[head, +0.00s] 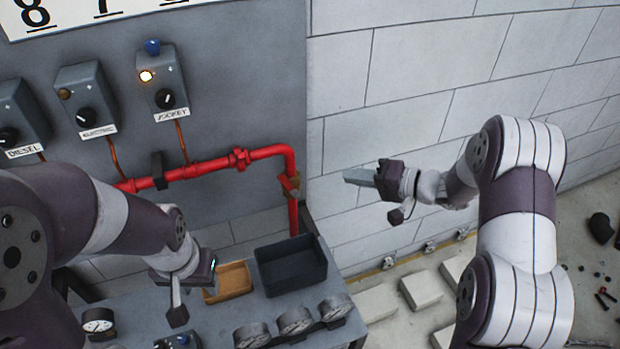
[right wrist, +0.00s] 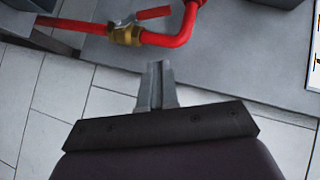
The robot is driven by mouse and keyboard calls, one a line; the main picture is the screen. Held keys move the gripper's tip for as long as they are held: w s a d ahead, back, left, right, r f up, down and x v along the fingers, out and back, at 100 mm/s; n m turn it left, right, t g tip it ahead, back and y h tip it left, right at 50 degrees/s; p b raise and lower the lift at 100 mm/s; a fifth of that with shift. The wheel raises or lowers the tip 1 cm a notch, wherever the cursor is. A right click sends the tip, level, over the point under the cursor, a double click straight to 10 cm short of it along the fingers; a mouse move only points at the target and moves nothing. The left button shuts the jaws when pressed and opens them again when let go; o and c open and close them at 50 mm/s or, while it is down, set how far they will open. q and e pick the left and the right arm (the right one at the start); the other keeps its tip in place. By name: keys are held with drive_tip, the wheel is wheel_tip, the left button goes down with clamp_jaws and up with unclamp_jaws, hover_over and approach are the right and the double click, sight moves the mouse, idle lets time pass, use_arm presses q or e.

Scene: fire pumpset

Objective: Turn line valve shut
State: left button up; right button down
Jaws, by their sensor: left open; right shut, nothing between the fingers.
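The line valve (head: 289,184) is a brass body on the red pipe, on its downward run right of the control boxes. It also shows in the right wrist view (right wrist: 126,36), where its red lever (right wrist: 154,13) points right, roughly along the pipe. My right gripper (head: 352,177) is shut and empty, to the right of the valve and apart from it. Its closed fingers (right wrist: 156,75) show below the valve in the right wrist view. My left gripper (head: 177,302) is open and empty, over the grey bench, left of the orange tray.
A black bin (head: 290,266) and an orange tray (head: 232,281) stand on the grey bench. Several gauges (head: 295,320) line its front. Control boxes with knobs (head: 165,92) hang above the pipe. The white block wall (head: 420,70) is behind my right gripper.

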drive_tip(key=p, duration=0.3)
approach(289, 186)
drive_tip(key=w+a, duration=0.4)
drive_tip(key=a, duration=0.1)
drive_tip(key=shift+a+r, duration=0.1)
drive_tip(key=shift+a, duration=0.05)
